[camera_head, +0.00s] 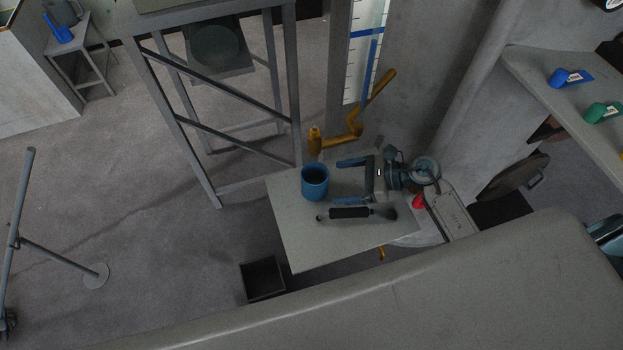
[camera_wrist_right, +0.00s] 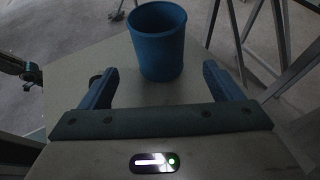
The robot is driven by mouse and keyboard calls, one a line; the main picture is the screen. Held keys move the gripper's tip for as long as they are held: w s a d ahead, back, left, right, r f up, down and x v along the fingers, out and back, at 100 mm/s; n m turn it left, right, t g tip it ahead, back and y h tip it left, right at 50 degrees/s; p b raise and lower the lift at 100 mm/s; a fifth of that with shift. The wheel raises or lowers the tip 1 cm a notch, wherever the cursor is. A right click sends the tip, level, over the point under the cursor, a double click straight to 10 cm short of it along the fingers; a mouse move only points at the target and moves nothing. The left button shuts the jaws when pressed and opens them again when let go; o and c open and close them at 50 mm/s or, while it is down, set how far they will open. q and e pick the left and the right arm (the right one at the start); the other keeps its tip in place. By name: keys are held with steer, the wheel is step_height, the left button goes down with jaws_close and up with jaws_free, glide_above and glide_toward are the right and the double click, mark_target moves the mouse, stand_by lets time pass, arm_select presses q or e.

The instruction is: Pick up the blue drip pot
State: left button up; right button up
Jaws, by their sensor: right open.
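The blue drip pot (camera_head: 315,188) is a round, open-topped cup standing upright near the left side of a small grey table (camera_head: 290,235). It also shows in the right wrist view (camera_wrist_right: 158,50), centred just ahead of the fingers. My right gripper (camera_head: 340,180) is open and empty, to the right of the pot, with its two blue fingertips pointing at it. The fingertips in the right wrist view (camera_wrist_right: 163,82) are spread to either side of the pot's line, and look a little short of it. My left gripper is not in view.
A dark-handled brush (camera_head: 350,212) lies on the table below the right gripper. A brass crank-like piece (camera_head: 355,125) rises behind it. A tall metal frame (camera_head: 180,115) stands at left. A dark open box (camera_head: 263,278) is on the floor. A shelf (camera_head: 570,105) holds blue and green items.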

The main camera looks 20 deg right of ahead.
mark_target(316, 184)
steer(key=shift+p+x, duration=0.45)
steer(key=shift+x, duration=1.1)
steer(key=x, duration=0.1)
steer(key=p+x, duration=0.1)
steer(key=x, duration=0.2)
steer(key=shift+w+a+r+p, duration=0.1)
steer(key=shift+a+r+p, duration=0.1)
steer(key=shift+p, duration=0.15)
steer(key=shift+w+a+f, duration=0.15)
steer(key=shift+a+f, duration=0.2)
steer(key=shift+d, duration=0.1)
steer(key=c, duration=1.2)
steer(key=shift+o, duration=0.2)
steer(key=shift+r, duration=0.15)
